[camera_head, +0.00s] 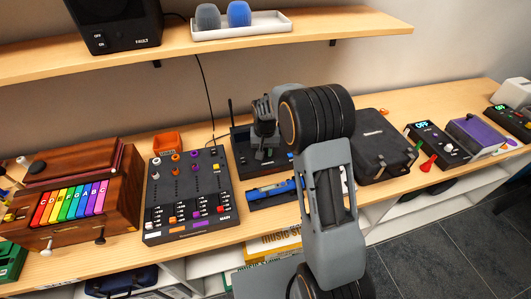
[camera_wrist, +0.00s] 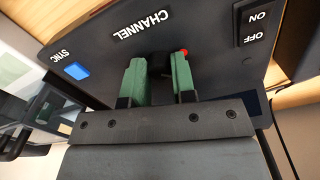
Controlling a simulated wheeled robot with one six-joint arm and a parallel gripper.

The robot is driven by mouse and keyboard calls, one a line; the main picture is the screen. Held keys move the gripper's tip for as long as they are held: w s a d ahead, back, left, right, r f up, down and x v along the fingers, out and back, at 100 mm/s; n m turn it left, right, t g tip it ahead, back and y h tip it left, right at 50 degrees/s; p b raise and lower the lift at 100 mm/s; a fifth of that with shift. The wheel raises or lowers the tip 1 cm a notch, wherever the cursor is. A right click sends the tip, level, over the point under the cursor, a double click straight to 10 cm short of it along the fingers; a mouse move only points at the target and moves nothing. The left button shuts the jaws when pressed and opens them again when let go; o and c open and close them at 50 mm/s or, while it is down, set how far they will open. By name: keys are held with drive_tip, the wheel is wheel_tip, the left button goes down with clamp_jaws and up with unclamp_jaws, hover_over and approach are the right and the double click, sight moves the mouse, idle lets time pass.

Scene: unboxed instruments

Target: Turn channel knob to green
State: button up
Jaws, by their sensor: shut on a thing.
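The channel knob (camera_wrist: 158,63) is dark and sits below the white CHANNEL lettering in the wrist view. My gripper (camera_wrist: 158,78) is shut on it, with one green-padded finger on each side. A red mark (camera_wrist: 184,51) shows beside the finger on the right. No green mark is visible; the fingers hide part of the panel around the knob. In the head view, the dark unit with an antenna (camera_head: 239,137) stands on the bench, and my gripper (camera_head: 264,152) is over it. My arm hides its right part.
On the panel are a blue SYNC button (camera_wrist: 77,71) and an ON/OFF switch (camera_wrist: 257,24). A mixer (camera_head: 186,190) stands to the left, a blue instrument (camera_head: 268,190) in front, and a black case (camera_head: 382,147) to the right. A shelf (camera_head: 200,45) runs above.

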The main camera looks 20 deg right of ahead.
drive_tip(key=shift+m+b, duration=0.65)
drive_tip(key=shift+m, duration=1.55)
drive_tip(key=o, duration=0.9)
wheel_tip(320, 180, up, 14)
drive_tip(key=shift+f+b, duration=0.1)
drive_tip(key=shift+b, duration=0.55)
